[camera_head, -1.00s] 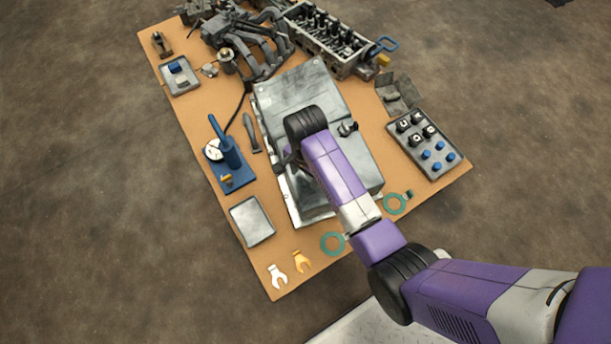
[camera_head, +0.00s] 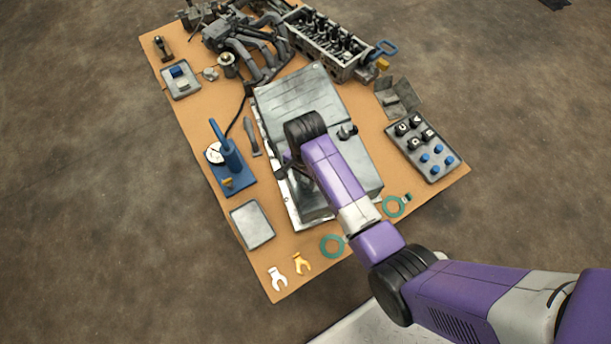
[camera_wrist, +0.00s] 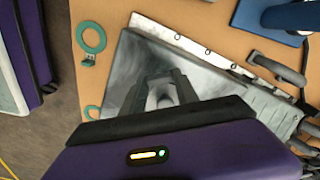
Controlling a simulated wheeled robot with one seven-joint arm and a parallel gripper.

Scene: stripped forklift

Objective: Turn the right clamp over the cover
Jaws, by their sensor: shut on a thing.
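The cover (camera_head: 300,92) is a grey metal box lid in the middle of the bench; it also shows in the wrist view (camera_wrist: 205,80). A small dark clamp-like fitting (camera_head: 347,131) sits at its right side in the head view. My gripper (camera_wrist: 164,76) is over the cover, towards its left long side as the head view shows it. Its fingers are shut on a small grey piece, likely a clamp, that shows between them in the wrist view. My wrist hides most of the grip in the head view, so the clamp's angle cannot be told.
A blue gauge stand (camera_head: 229,168) and a grey hand tool (camera_head: 251,137) lie left of the cover. A tray of knobs (camera_head: 425,146) is at the right. Green gaskets (camera_head: 332,246) lie near the front edge. Engine parts (camera_head: 328,40) crowd the back.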

